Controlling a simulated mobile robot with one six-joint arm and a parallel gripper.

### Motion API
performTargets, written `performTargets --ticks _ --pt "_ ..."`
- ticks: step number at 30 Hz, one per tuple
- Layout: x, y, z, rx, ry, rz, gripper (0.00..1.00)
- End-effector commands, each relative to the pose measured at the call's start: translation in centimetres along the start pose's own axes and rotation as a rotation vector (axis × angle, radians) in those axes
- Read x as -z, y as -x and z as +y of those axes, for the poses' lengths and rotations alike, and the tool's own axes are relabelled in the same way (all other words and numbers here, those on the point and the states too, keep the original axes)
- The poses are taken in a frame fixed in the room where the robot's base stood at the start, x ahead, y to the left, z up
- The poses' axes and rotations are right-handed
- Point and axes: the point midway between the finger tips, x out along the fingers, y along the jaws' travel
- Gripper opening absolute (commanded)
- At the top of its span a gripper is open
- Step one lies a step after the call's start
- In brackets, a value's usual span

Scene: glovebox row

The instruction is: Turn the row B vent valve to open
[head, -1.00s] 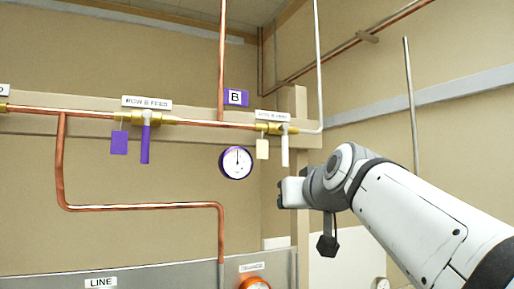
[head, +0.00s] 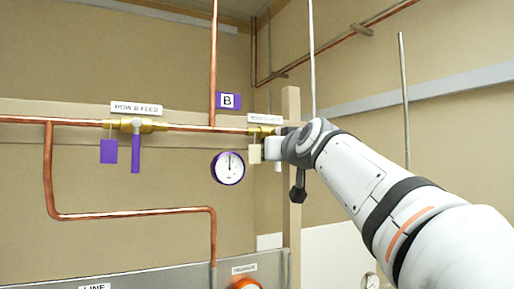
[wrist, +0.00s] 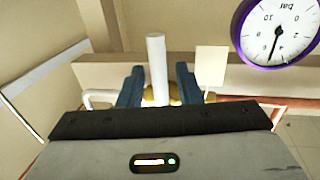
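The right-hand valve, a brass body (head: 262,132) with a white lever, sits on the copper pipe under a label (head: 266,118) too small to read surely. It appears to be the row B vent valve. Its lever (wrist: 157,65) stands between my two dark fingers in the wrist view. My gripper (wrist: 159,85) is open around the lever, with a small gap on each side. In the head view my gripper (head: 274,149) covers most of the lever; only its lower end shows, pointing down. A cream tag (head: 255,154) hangs beside it.
A purple-levered valve (head: 135,150) labelled ROW B FEED, with a purple tag (head: 108,151), is further left. A purple-rimmed gauge (head: 228,168) hangs close below left of my gripper. A wooden post (head: 292,215) stands behind my wrist.

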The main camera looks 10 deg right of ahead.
Motion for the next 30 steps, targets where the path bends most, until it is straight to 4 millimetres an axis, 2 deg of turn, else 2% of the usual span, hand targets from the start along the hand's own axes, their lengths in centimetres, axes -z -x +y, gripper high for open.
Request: performTargets --ticks 6,17,30 --pt "-0.03 0.01 0.02 0.000 0.000 0.000 0.30" --pt "-0.03 0.03 0.06 -0.001 0.000 0.000 0.00" --pt "-0.09 0.07 0.38 -0.004 0.002 0.000 0.00"
